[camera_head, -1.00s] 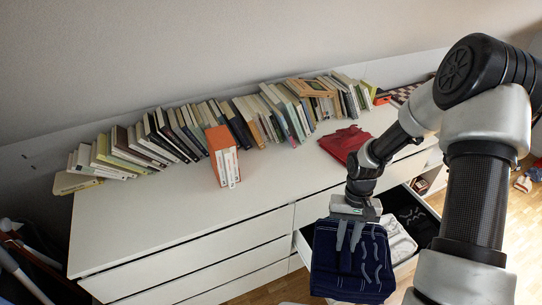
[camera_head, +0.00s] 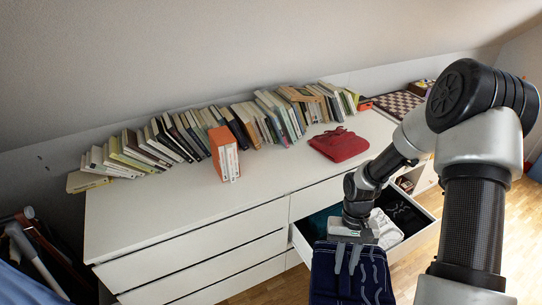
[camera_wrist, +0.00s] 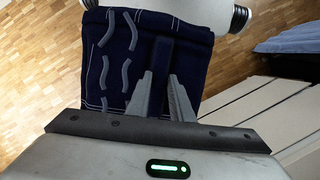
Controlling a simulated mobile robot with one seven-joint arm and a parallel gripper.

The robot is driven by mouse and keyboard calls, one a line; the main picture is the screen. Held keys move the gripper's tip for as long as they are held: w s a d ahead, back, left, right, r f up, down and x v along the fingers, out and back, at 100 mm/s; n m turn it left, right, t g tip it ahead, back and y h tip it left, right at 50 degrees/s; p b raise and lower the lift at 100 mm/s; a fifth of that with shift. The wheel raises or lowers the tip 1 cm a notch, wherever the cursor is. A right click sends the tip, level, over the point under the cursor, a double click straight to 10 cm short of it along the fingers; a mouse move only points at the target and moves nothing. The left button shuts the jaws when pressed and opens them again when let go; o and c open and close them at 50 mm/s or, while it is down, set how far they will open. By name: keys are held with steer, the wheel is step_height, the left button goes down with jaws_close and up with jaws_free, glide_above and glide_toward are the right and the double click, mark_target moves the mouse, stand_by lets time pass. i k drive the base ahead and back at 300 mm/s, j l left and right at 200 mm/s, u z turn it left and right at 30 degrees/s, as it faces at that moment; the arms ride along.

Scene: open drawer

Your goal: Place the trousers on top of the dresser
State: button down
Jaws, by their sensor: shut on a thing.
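The trousers (camera_head: 335,280) are dark navy cloth with grey wavy marks. My gripper (camera_head: 345,258) is shut on the trousers and holds them hanging in front of the open drawer. In the wrist view the trousers (camera_wrist: 110,70) hang from my gripper (camera_wrist: 165,85), over the wooden floor. The dresser (camera_head: 175,215) is white, with a broad bare top at the front left. Its open drawer (camera_head: 293,238) at the right holds folded white and dark clothes. The lower end of the trousers is cut off by the bottom of the head view.
A long row of books (camera_head: 180,135) stands along the back of the dresser top. An orange book block (camera_head: 224,152) stands in front of them. A folded red garment (camera_head: 338,144) lies right of it, and a chessboard (camera_head: 398,103) lies farther right. The front left top is clear.

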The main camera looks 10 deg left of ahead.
mark_target(376, 132)
steer(key=k+z, duration=0.1)
steer(key=z, duration=2.1)
steer(key=i+z, duration=0.25)
steer(key=i, duration=0.65)
steer(key=i+l+u, duration=0.1)
steer(key=i+u, duration=0.2)
steer(key=i, duration=0.7)
steer(key=i+j+u, duration=0.2)
steer(key=i, duration=0.45)
steer(key=i+l+u, duration=0.2)
steer(key=i, duration=0.5)
steer(key=i+l+u, duration=0.2)
steer(key=i, duration=0.45)
steer(key=i+j+u, duration=0.1)
steer(key=i+u, duration=0.55)
steer(key=i, duration=0.25)
steer(key=i+l+u, duration=0.1)
steer(key=i+u, duration=0.35)
steer(key=i, duration=0.5)
